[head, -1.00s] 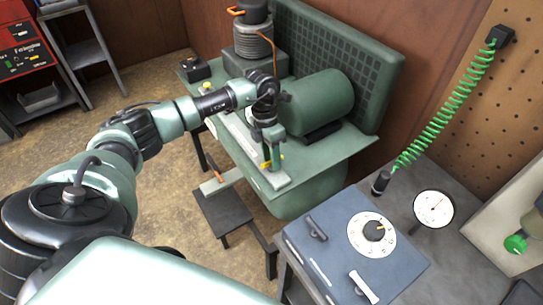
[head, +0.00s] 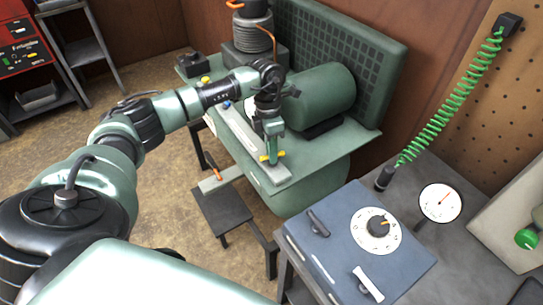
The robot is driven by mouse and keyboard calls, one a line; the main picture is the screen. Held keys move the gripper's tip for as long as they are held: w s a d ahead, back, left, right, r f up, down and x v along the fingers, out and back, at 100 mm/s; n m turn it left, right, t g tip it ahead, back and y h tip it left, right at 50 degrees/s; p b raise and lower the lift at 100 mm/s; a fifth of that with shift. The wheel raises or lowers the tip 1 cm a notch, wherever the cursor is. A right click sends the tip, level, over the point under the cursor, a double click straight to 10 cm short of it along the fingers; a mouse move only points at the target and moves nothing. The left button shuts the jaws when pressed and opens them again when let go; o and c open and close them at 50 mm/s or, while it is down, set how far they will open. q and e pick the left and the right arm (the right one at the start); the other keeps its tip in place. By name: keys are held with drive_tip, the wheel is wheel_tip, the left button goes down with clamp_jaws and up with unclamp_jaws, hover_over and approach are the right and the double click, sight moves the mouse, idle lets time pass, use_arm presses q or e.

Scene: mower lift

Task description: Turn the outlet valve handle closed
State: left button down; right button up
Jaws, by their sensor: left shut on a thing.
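My left arm reaches over a green compressor (head: 318,92). Its gripper (head: 272,156) points down at the front end of a grey strip (head: 252,146) on the compressor's deck. The gripper is shut on a small yellow handle (head: 264,158), which I take for the outlet valve handle. Yellow shows on both sides of the fingers; the middle of the handle and the valve body are hidden. I cannot read the valve's exact angle. My right gripper is out of view.
A blue box with a white dial (head: 374,231) stands on the grey bench at the front right, beside a round gauge (head: 440,203). A green coiled hose (head: 452,108) hangs behind. A dark low step (head: 223,211) stands before the compressor. Open floor lies left.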

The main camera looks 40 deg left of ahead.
use_arm(q)
drive_tip(key=m+b, duration=0.1)
drive_tip(key=m, duration=0.1)
drive_tip(key=m+b, duration=0.1)
drive_tip(key=b, duration=0.1)
drive_tip(key=shift+w+f+m+y, duration=0.15)
drive_tip(key=shift+m+y, duration=0.15)
drive_tip(key=shift+m, duration=0.1)
drive_tip(key=m+b, duration=0.2)
drive_tip(key=m, duration=0.1)
drive_tip(key=shift+d+m+g+y, duration=0.1)
drive_tip(key=shift+m+g+y, duration=0.2)
drive_tip(key=shift+g, duration=0.1)
drive_tip(key=m+b, duration=0.2)
drive_tip(key=m, duration=0.1)
drive_tip(key=shift+m+y, duration=0.3)
drive_tip(key=shift+y, duration=0.1)
drive_tip(key=shift+d+r+m+y+b, duration=0.15)
drive_tip(key=shift+m+b, duration=0.35)
drive_tip(key=shift+m, duration=0.45)
drive_tip(key=shift+a+r+m+y+b, duration=0.15)
drive_tip(key=shift+m+b, duration=0.3)
drive_tip(key=shift+m, duration=0.5)
drive_tip(key=shift+d+f, duration=0.1)
drive_tip(key=c, duration=1.4)
unclamp_jaws()
drive_tip(key=shift+c, duration=0.2)
